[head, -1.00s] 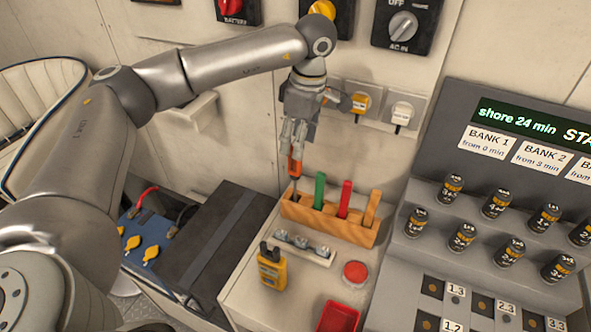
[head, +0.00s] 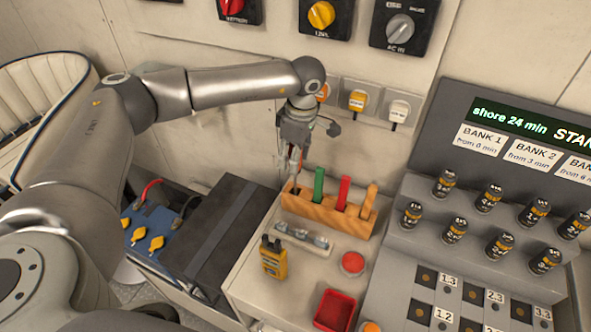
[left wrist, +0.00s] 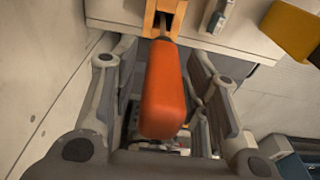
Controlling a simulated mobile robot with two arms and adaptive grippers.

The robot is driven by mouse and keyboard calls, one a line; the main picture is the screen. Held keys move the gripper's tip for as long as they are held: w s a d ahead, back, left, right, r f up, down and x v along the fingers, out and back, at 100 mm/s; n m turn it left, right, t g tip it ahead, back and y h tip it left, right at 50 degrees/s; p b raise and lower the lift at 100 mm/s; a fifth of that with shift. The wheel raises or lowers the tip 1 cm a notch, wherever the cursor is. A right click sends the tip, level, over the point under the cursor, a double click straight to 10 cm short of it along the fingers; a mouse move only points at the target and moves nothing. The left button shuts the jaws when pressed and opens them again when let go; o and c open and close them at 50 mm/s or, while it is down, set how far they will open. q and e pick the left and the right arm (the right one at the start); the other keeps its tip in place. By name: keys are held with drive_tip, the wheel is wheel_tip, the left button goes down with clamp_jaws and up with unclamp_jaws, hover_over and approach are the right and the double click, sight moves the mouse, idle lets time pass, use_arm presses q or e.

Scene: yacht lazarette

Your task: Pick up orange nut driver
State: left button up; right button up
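The orange nut driver (left wrist: 164,95) shows large in the left wrist view, its handle toward the camera. Its thin shaft goes into a slot of the wooden rack (left wrist: 150,22). My left gripper (left wrist: 158,80) is open, with a finger on each side of the handle and gaps between fingers and handle. In the head view, my left gripper (head: 295,160) points down over the left end of the wooden rack (head: 325,214) and mostly hides the orange handle. My right gripper is not in view.
Green (head: 319,186), red (head: 343,194) and tan-orange (head: 368,201) handles stand close by in the rack. A yellow device (head: 273,260), a red button (head: 353,262) and a red tray (head: 335,311) are in front. A dark box (head: 222,238) stands left; the wall is behind.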

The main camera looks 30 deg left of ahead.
use_arm(q)
clamp_jaws()
drive_tip(key=shift+w+r+b, duration=0.1)
drive_tip(key=shift+r+b, duration=0.25)
drive_tip(key=shift+r, duration=0.25)
wheel_tip(320, 180, up, 8)
drive_tip(key=b, duration=0.2)
drive_tip(key=shift+f+b, duration=0.2)
drive_tip(key=shift+b, duration=0.1)
drive_tip(key=shift+r, duration=0.65)
drive_tip(key=shift+c, duration=1.5)
unclamp_jaws()
drive_tip(key=c, duration=0.5)
clamp_jaws()
